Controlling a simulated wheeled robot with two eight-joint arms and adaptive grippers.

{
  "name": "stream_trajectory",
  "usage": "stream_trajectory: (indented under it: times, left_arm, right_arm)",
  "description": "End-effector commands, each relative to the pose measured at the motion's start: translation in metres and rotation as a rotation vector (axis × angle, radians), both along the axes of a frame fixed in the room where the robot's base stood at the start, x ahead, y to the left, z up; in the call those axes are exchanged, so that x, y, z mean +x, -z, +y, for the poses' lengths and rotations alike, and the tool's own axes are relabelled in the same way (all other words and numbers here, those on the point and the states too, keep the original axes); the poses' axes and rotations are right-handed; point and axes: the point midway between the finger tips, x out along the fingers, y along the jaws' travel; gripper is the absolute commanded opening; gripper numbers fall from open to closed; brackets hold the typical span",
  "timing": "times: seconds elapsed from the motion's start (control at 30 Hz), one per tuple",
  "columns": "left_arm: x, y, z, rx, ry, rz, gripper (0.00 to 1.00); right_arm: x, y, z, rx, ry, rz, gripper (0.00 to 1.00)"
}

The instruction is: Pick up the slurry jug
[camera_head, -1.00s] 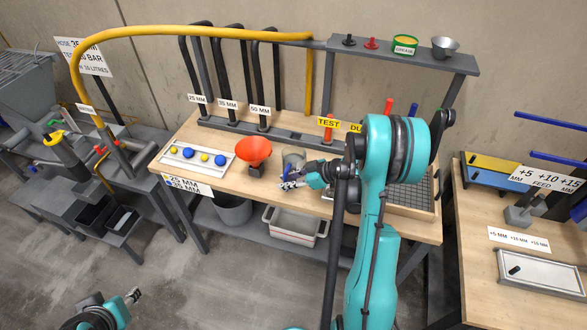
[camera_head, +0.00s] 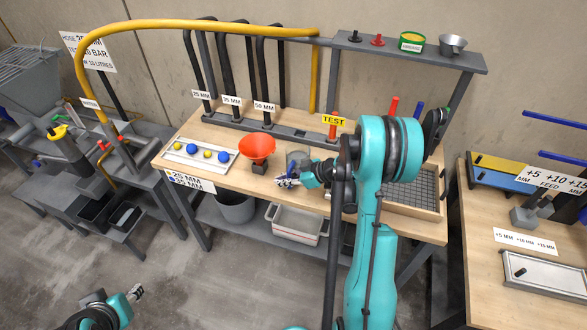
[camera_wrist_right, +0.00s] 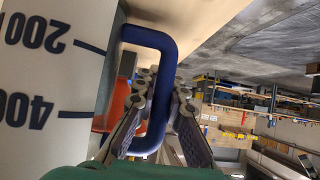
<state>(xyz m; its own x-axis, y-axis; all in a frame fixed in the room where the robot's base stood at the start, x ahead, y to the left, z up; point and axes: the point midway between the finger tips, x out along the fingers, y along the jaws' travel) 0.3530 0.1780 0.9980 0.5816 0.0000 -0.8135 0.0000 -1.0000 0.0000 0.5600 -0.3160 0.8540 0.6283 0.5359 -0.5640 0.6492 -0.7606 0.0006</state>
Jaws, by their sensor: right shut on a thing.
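In the head view my right gripper (camera_head: 288,182) is at the jug's front, and my arm hides part of the bench behind. My left gripper (camera_head: 136,292) is low at the left, away from the bench; its opening is too small to judge.
The orange funnel (camera_head: 257,148) stands close left of the jug. A white tray with blue and yellow balls (camera_head: 200,153) lies further left. A gridded tray (camera_head: 415,190) is at the right, behind my arm. A rack of black hoses (camera_head: 235,75) stands behind.

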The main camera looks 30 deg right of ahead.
Motion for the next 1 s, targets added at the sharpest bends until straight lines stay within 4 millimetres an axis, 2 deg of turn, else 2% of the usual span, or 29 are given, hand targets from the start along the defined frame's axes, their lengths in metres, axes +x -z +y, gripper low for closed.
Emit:
stream_trajectory:
  times: [0.27,0.5,0.8,1.0]
  left_arm:
    - [0.000,-0.006,0.000,0.000,0.000,0.000,0.40]
    - [0.000,-0.023,0.000,0.000,0.000,0.000,0.40]
    - [0.000,-0.040,0.000,0.000,0.000,0.000,0.40]
    - [0.000,-0.049,0.000,0.000,0.000,0.000,0.40]
  right_arm:
    - [0.000,-0.012,0.000,0.000,0.000,0.000,0.00]
    - [-0.003,-0.048,-0.002,0.000,0.001,0.000,0.00]
    - [-0.060,-0.082,-0.028,0.000,0.005,0.000,0.00]
    - [-0.090,-0.101,-0.041,0.000,0.004,0.000,0.00]
